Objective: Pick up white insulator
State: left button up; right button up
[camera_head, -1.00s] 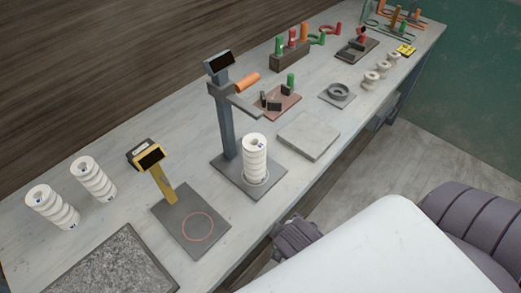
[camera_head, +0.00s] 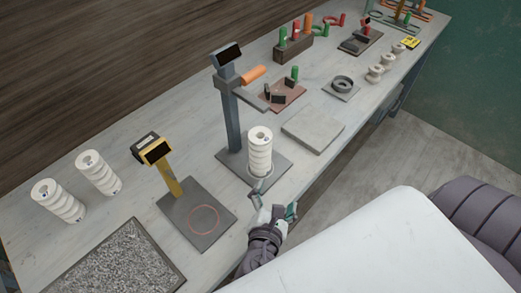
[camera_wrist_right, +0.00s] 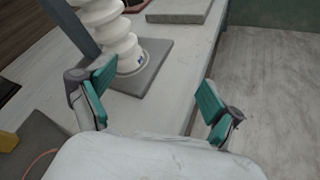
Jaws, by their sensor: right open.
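A white ribbed insulator (camera_head: 260,154) stands upright on the dark base plate (camera_head: 226,163) of a grey post stand with an orange handle. In the right wrist view the insulator (camera_wrist_right: 115,38) is at upper left, beyond the fingers and apart from them. Two more white insulators (camera_head: 58,201) (camera_head: 99,173) stand upright at the left of the bench. My right gripper (camera_head: 274,203) is open and empty at the bench's front edge, just in front of the stand. Its green-padded fingers are spread wide in the right wrist view (camera_wrist_right: 156,95). My left gripper is not in view.
A yellow-post scale (camera_head: 209,236) with a red ring stands left of the stand. A gravel tray (camera_head: 115,262) is at front left. A grey slab (camera_head: 313,130) lies to the right. Small white spools (camera_head: 376,74) and coloured tools are farther back.

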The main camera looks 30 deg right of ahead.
aim_at(259, 153)
jog(key=w+a+r+n+t, duration=0.1)
jog(key=a+r+n+t, duration=0.3)
jog(key=a+r+n, duration=0.25)
jog(key=shift+n+h, duration=0.3)
jog(key=shift+n, duration=0.25)
jog(key=p+x, duration=0.1)
jog(key=x, duration=0.3)
jog(key=p+x, duration=0.1)
jog(key=x, duration=0.4)
jog(key=shift+s+d+f, duration=0.1)
jog(key=shift+s+d, duration=0.1)
jog(key=shift+d, duration=0.05)
jog(key=p+x, duration=0.1)
jog(key=x, duration=0.1)
jog(key=p+x, duration=0.1)
jog(key=x, duration=0.2)
jog(key=shift+s+d, duration=0.25)
jog(key=shift+w+d+f, duration=0.1)
jog(key=shift+w+d, duration=0.05)
jog(key=shift+w, duration=0.15)
jog(key=shift+s, duration=0.1)
jog(key=shift+c, duration=0.3)
jog(key=c, duration=1.6)
grip_shut()
